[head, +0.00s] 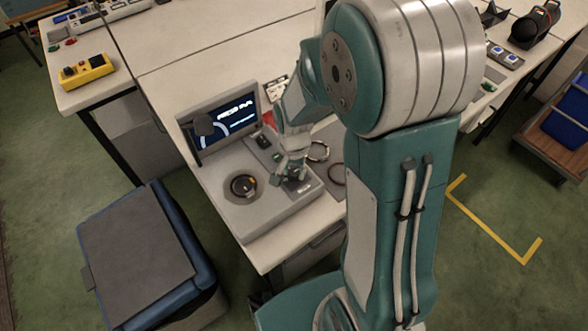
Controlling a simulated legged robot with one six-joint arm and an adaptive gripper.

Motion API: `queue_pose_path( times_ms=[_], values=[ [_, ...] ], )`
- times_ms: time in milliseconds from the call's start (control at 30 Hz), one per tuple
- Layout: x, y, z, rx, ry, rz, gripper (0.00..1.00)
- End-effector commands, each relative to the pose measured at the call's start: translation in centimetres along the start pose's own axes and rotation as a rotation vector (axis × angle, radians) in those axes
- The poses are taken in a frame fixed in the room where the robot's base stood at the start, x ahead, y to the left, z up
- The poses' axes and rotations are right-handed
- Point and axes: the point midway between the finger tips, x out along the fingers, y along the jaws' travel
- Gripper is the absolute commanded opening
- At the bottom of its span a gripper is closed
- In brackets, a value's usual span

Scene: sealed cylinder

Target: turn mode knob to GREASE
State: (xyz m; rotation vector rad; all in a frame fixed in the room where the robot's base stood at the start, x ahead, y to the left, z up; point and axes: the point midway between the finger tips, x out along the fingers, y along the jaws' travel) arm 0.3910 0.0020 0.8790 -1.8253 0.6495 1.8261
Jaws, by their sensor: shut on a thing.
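A grey console (215,198) with an upright screen (228,121) stands on the white bench. My gripper (291,178) points down at the right part of the console's top. It is shut on a small part there, which seems to be the mode knob; the fingers hide most of it. A small dark plate with a pale label lies just below the fingertips. The knob's pointer and its mode markings cannot be read from here. A dark round fitting (243,186) sits on the console to the left of my gripper.
Two rings (318,151) (338,175) lie on the bench right of my gripper. A blue bin with a dark lid (135,245) stands on the floor at left. A yellow device (86,71) is on the far-left bench. A cart with blue crates (570,125) stands at right.

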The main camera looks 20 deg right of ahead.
Motion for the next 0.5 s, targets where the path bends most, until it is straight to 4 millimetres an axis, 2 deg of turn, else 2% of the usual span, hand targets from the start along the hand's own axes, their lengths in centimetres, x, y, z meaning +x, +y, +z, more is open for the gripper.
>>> queue_pose_path(
  times_ms=[100, 133, 200, 500],
  values=[
    [0.14, 0.06, 0.19, 0.001, -0.006, 0.003, 0.0],
    [0.14, 0.06, 0.19, 0.001, -0.006, 0.003, 0.51],
    [0.12, 0.05, 0.17, 0.0, -0.005, 0.003, 0.76],
    [0.04, 0.02, 0.06, -0.001, -0.002, 0.001, 0.76]
  ],
)
